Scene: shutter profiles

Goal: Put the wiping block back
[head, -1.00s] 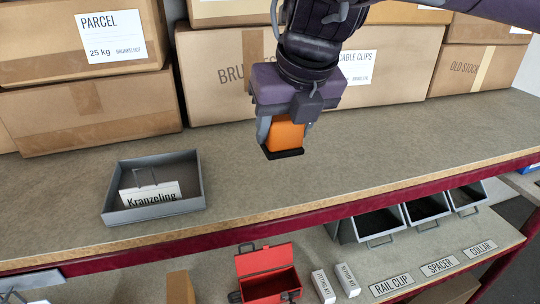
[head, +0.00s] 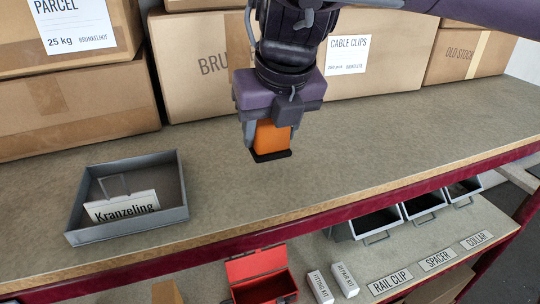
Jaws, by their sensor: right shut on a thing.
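The wiping block is orange with a black pad beneath (head: 273,138). My right gripper (head: 271,130) is shut on it and holds it upright at the upper shelf, black side down. I cannot tell whether the pad touches the shelf surface. A grey open tray (head: 180,212) with a card reading "Kranzeling" stands on the same shelf to the left, apart from the block. My left gripper is not in view.
Cardboard boxes (head: 75,98) line the back of the upper shelf (head: 350,150). The shelf is clear around and right of the block. Below are an open red box (head: 258,262), two small white boxes (head: 333,282) and grey bins (head: 424,206) with labels.

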